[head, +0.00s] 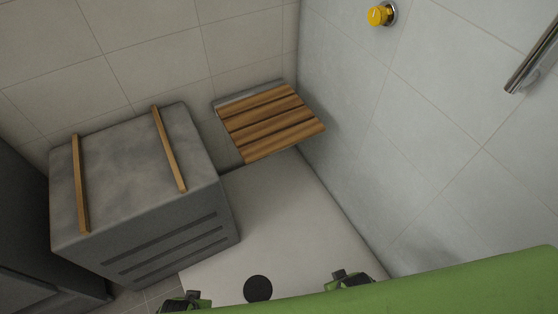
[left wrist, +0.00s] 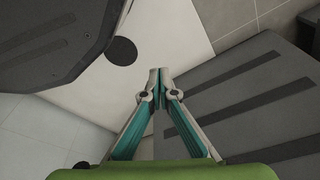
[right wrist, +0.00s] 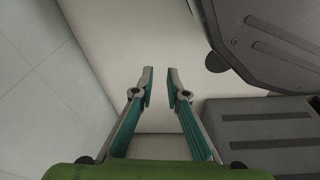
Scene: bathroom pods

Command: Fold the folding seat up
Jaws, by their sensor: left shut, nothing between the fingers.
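The folding seat (head: 270,120) has brown wooden slats on a grey mount against the back wall, near the corner. It is folded down and sticks out flat over the shower floor. My left gripper (left wrist: 157,74) is shut and empty. My right gripper (right wrist: 159,72) is open, with a gap between its fingertips and nothing in it. In the head view both grippers are low at the bottom edge, well short of the seat and only partly visible. The seat is in neither wrist view.
A grey box-like unit (head: 140,235) with two wooden strips on top stands left of the seat. A yellow knob (head: 379,15) and a metal grab bar (head: 533,62) are on the right wall. The pale floor (head: 285,215) is clear around a black drain (head: 258,289).

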